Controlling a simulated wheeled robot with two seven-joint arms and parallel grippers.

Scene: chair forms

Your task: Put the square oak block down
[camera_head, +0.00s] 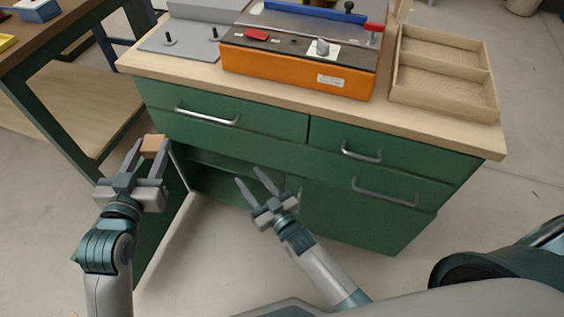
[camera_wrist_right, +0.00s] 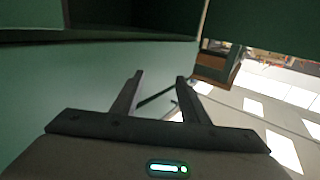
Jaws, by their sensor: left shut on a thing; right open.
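The square oak block (camera_head: 153,145) is a small tan-brown block in the head view. My left gripper (camera_head: 149,152) is shut on it, with a finger on each side, and holds it in the air in front of the left end of the green cabinet. My right gripper (camera_head: 252,178) is open and empty, in front of the cabinet's lower part. Its two fingers also show, apart, in the right wrist view (camera_wrist_right: 159,80).
The green cabinet (camera_head: 270,140) has a light wood top (camera_head: 195,72) and metal drawer handles. On top stand an orange machine (camera_head: 290,68), a grey plate with pegs (camera_head: 180,42) and a two-compartment wooden tray (camera_head: 400,85). A wood-topped bench (camera_head: 50,50) stands at the left.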

